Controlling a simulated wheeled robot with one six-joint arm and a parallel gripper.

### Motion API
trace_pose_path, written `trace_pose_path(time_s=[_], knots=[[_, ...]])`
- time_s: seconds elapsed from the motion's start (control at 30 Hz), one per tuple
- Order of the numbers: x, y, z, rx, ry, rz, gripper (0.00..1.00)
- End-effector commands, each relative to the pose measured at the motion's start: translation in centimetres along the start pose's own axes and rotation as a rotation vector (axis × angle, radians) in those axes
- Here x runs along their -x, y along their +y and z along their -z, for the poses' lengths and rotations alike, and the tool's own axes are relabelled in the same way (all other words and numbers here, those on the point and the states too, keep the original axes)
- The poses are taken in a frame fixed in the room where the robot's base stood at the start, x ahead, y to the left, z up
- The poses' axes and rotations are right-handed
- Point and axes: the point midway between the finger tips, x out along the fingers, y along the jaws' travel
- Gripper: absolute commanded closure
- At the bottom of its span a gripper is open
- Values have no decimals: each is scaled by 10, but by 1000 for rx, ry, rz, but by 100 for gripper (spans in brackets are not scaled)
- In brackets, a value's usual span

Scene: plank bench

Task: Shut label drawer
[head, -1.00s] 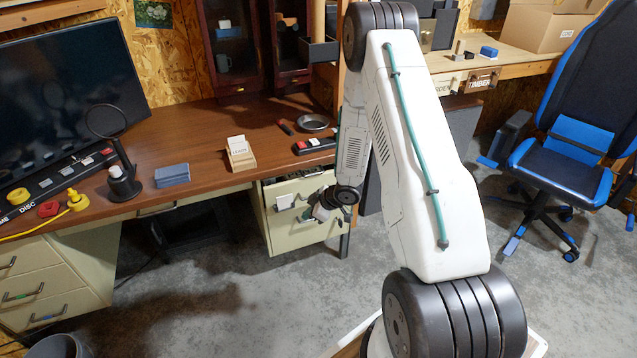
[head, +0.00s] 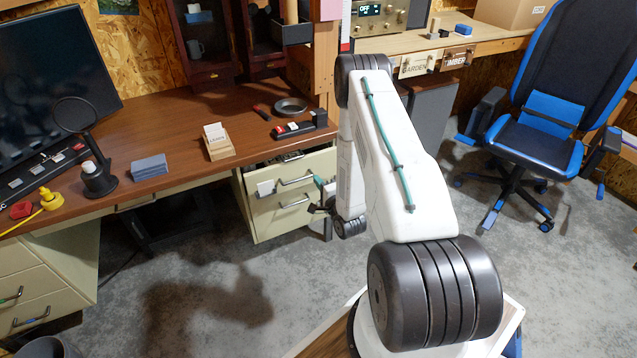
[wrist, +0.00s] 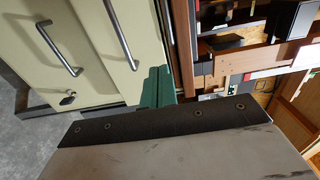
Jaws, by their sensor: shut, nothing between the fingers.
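A cream drawer unit stands under the right part of the brown desk. Its top drawer (head: 296,177) has a metal bar handle and a white label card (head: 265,188) on its front. This drawer stands partly pulled out, and some contents show over its top edge. My gripper (head: 321,186) is at the right side of the drawer front, partly hidden by my arm. In the wrist view its green fingers (wrist: 157,88) are shut and empty, close to the cream top drawer front (wrist: 138,60). I cannot tell whether they touch it.
The desk (head: 180,115) carries a card box (head: 218,147), a blue-grey block (head: 149,167) and a black tape dispenser (head: 301,126) above the drawer. A blue office chair (head: 545,130) stands at the right. The floor before the drawer is clear.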

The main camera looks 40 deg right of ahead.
Motion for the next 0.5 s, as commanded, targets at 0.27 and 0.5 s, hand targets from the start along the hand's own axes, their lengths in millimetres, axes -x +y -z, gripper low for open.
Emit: trace_pose_path(time_s=[0.27, 0.5], knots=[[-62, 0, -1, 3, -3, 2, 100], [-97, 0, -1, 2, -2, 0, 100]])
